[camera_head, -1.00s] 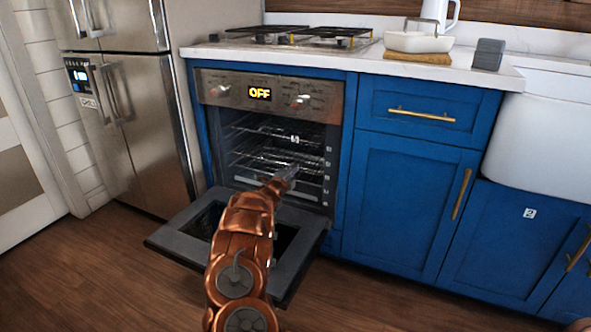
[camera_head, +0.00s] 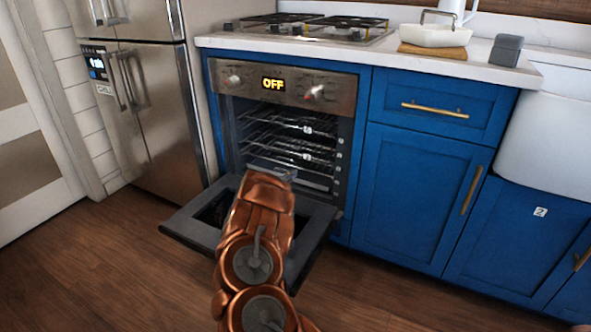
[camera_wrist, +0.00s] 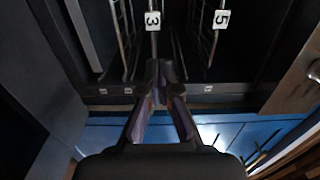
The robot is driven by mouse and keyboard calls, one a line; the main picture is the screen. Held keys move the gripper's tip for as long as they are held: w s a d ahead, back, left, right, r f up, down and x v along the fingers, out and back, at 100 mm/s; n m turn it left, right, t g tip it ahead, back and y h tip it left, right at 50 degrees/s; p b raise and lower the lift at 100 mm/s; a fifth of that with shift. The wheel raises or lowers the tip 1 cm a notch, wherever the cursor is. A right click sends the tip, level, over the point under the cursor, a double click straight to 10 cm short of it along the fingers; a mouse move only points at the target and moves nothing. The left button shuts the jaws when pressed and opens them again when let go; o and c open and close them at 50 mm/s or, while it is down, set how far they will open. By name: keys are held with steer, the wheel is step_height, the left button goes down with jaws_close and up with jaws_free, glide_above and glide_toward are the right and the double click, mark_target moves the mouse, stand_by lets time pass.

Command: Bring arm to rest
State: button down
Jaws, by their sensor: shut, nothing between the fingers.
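My copper-coloured arm reaches up from the bottom of the head view toward the open oven (camera_head: 232,135). My gripper (camera_head: 283,173) is mostly hidden behind the arm there; only a bit of grey shows in front of the oven opening. In the wrist view my gripper (camera_wrist: 163,72) has its fingers together at the tips, with nothing between them. The oven's wire racks (camera_head: 300,129) lie beyond it, and the tags 3 and 5 show in the wrist view. The oven door (camera_head: 183,224) is folded down below my arm.
The oven display reads OFF. A steel fridge (camera_head: 160,110) stands to the left, blue cabinets (camera_head: 410,190) to the right. The counter (camera_head: 385,62) holds a white dish (camera_head: 435,36), a grey block (camera_head: 506,50) and a hob (camera_head: 318,28). Open wooden floor (camera_head: 100,270) lies at lower left.

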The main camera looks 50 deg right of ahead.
steer(key=shift+s+a, duration=0.1)
steer(key=shift+a, duration=0.3)
